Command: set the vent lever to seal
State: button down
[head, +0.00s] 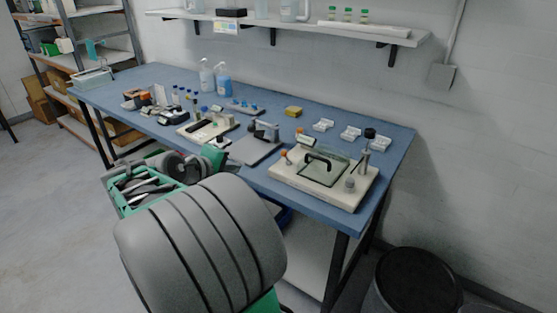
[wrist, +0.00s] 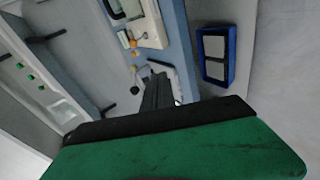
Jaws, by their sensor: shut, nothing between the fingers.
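A cream vent unit (head: 332,195) with a clear panel and a black arched handle (head: 318,158) stands at the right end of the blue bench. An orange-tipped part (head: 287,155) stands at its left edge, and a dark-topped post (head: 369,134) and a grey knob (head: 350,184) are on its right side. I cannot tell which part is the vent lever or its setting. In the wrist view, part of a cream unit (wrist: 153,28) shows at the top. My gripper (wrist: 155,78) is shut and empty, apart from the unit. My arm hides much of the bench's near edge.
The blue bench (head: 398,150) also holds a grey scale-like device (head: 255,149), white trays (head: 350,133), a yellow block (head: 293,111) and bottles (head: 223,86). A wall shelf (head: 285,25) hangs behind. A black bin (head: 417,283) stands at lower right. A blue-rimmed tray (wrist: 230,55) shows in the wrist view.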

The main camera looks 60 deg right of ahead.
aim_at(283, 153)
jog(key=shift+g+h, duration=0.7)
jog(key=shift+g, duration=0.2)
jog(key=s+d+r, duration=0.2)
jog(key=s+d, duration=0.1)
jog(key=shift+s+d, duration=0.3)
jog(key=x, duration=1.4)
jog(key=shift+p, duration=0.35)
